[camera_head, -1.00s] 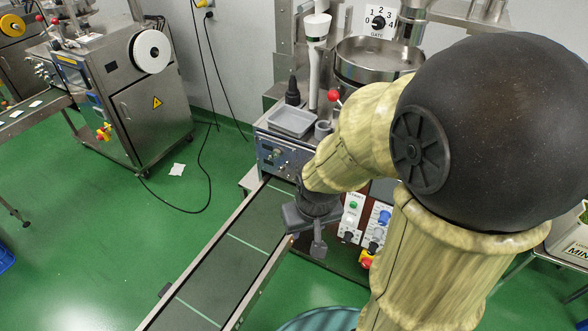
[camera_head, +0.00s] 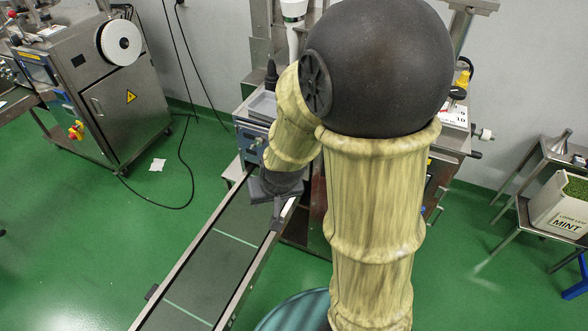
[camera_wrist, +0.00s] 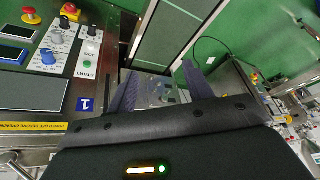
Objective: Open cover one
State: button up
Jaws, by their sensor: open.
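A blue tag with a white 1 (camera_wrist: 86,105) is on the machine's front at the left of the wrist view. Beside it are a dark grey rectangular panel (camera_wrist: 32,92) and a yellow warning strip (camera_wrist: 35,128) that mentions opening. The outline of cover one is not clear to me; I see no raised cover. My gripper (camera_wrist: 160,88) is open and empty, its fingers to the right of the tag and apart from it. In the head view my gripper (camera_head: 277,212) hangs by the conveyor's upper end, and my arm hides most of the machine front.
A control panel with knobs and buttons (camera_wrist: 67,42) lies beyond the tag. The conveyor (camera_head: 215,255) runs down to the lower left. Another steel machine (camera_head: 110,95) stands at the left. A stand with a mint box (camera_head: 562,208) is at the right.

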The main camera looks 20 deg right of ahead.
jog(key=w+d+f+m+t+h+b, duration=0.1)
jog(key=w+f+t+h+b, duration=0.3)
jog(key=f, duration=0.6)
jog(key=w+d+f+m+t+h+b, duration=0.2)
jog(key=w+f+m+t+h+b, duration=0.1)
jog(key=w+f+h+b, duration=0.4)
notch_tip(320, 180, down, 3)
jog(key=shift+w+d+r+t+h, duration=0.2)
jog(key=shift+w+t+h, duration=0.4)
jog(key=shift+w+h, duration=0.5)
jog(key=shift+f, duration=0.1)
jog(key=x, duration=1.7)
jog(key=shift+d+f, duration=0.1)
jog(key=shift+d, duration=0.1)
jog(key=shift+c, duration=0.2)
grip_shut()
